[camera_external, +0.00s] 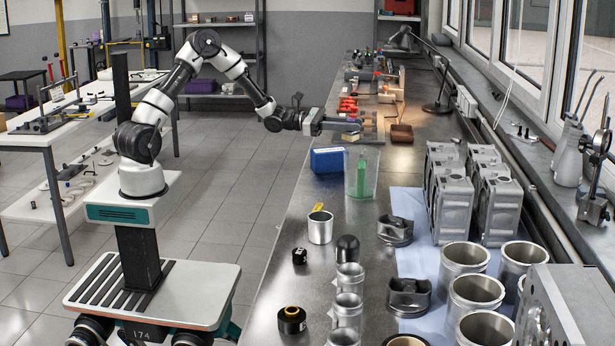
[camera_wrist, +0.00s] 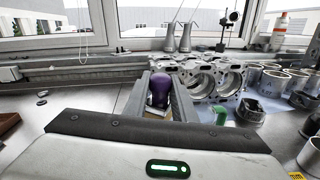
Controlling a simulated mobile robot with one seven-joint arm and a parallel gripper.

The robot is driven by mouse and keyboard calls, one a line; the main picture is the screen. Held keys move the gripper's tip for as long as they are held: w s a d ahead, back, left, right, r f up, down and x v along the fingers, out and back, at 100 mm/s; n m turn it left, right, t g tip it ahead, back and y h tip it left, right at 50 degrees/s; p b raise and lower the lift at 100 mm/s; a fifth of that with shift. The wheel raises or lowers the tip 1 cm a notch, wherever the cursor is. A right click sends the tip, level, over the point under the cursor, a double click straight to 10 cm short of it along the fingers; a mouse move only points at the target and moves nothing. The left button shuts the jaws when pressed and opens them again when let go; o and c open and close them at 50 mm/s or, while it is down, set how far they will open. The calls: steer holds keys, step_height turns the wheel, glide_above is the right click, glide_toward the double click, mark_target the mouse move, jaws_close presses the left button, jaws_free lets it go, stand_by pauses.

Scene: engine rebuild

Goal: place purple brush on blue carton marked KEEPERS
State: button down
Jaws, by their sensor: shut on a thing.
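My gripper (camera_external: 348,125) reaches out over the bench, beyond the blue carton. In the wrist view its two fingers (camera_wrist: 160,88) are shut on the purple brush (camera_wrist: 159,90), whose rounded purple end shows between them. A tan patch shows just below the purple part; I cannot tell whether it belongs to the brush. The blue carton (camera_external: 327,160) sits on the bench's left edge, nearer the external camera than the gripper and slightly left of the fingertips. Its marking is not readable. The carton is not seen in the wrist view.
A clear container with a green item (camera_external: 361,175) stands just right of the carton. Grey engine blocks (camera_external: 475,190) and metal cylinders (camera_external: 475,292) fill the right side. Red-handled tools (camera_external: 348,104) and a brown block (camera_external: 401,133) lie farther back. A desk lamp (camera_external: 438,107) stands behind.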

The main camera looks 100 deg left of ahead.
steer(key=s+a+r+n+y+p, duration=0.15)
steer(key=s+a+y, duration=0.4)
steer(key=a, duration=0.85)
steer(key=shift+n+h, duration=0.55)
steer(key=shift+h, duration=0.1)
steer(key=f, duration=0.2)
steer(key=s+f, duration=0.1)
steer(key=f, duration=0.1)
steer(key=s+a+f, duration=0.1)
steer(key=f, duration=0.1)
steer(key=shift+s, duration=0.15)
glide_above(330, 150)
steer(key=shift+a+f, duration=0.1)
steer(key=shift+f, duration=2)
steer(key=shift+f, duration=0.1)
steer(key=shift+f, duration=0.15)
steer(key=c, duration=1.5)
jaws_free()
steer(key=shift+o, duration=0.2)
